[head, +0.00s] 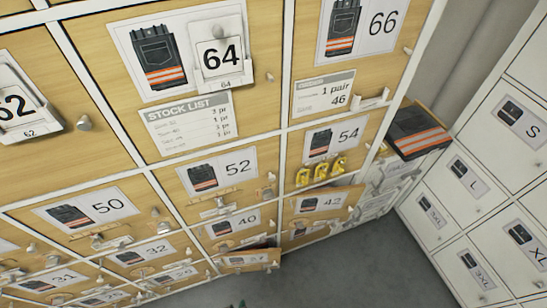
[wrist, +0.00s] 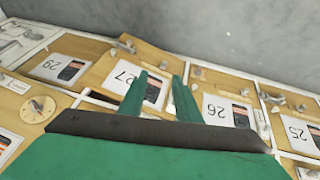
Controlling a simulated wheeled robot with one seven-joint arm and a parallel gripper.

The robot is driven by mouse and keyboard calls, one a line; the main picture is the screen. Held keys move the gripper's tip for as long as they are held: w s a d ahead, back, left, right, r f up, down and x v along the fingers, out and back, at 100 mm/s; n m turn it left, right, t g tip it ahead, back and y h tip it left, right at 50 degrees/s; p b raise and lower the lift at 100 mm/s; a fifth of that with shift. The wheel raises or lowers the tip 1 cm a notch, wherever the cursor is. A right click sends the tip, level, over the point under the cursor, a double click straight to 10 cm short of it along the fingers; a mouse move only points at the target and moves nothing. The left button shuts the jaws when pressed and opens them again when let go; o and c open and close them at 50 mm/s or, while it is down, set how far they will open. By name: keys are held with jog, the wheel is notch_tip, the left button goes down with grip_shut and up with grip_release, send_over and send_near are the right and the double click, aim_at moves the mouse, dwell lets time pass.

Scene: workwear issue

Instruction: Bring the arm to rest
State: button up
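My gripper (wrist: 160,75) shows in the wrist view. Its two green fingers stand apart with nothing between them. Beyond the fingers are wooden locker fronts, among them number 27 (wrist: 128,80) and number 26 (wrist: 222,110), seen upside down. I cannot tell whether the fingertips touch them. In the head view only small green bits (head: 240,304) show at the bottom edge; the rest of my arm is out of that picture.
A wall of numbered wooden lockers (head: 100,40) fills the head view. A low door (head: 250,259) stands ajar. Folded dark trousers with orange bands (head: 415,131) stick out at the right. White lockers (head: 470,180) stand far right. Grey floor (head: 370,270) is clear.

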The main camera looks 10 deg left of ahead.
jog(key=s+d+r+m+t, duration=0.1)
jog(key=d+r, duration=0.5)
jog(key=r, duration=0.8)
jog(key=s+d+r+m+t, duration=0.1)
jog(key=d+r+m+t, duration=0.2)
jog(key=r, duration=1.1)
jog(key=s+d+r+m+t, duration=0.1)
jog(key=d+r+m+t, duration=0.1)
jog(key=d+r+t, duration=0.3)
jog(key=d+r, duration=0.4)
jog(key=r, duration=0.5)
jog(key=shift+s+r+m+t+h, duration=0.25)
jog(key=shift+s+m+t+h, duration=0.05)
jog(key=shift+s+t+h, duration=0.1)
jog(key=shift+a, duration=0.1)
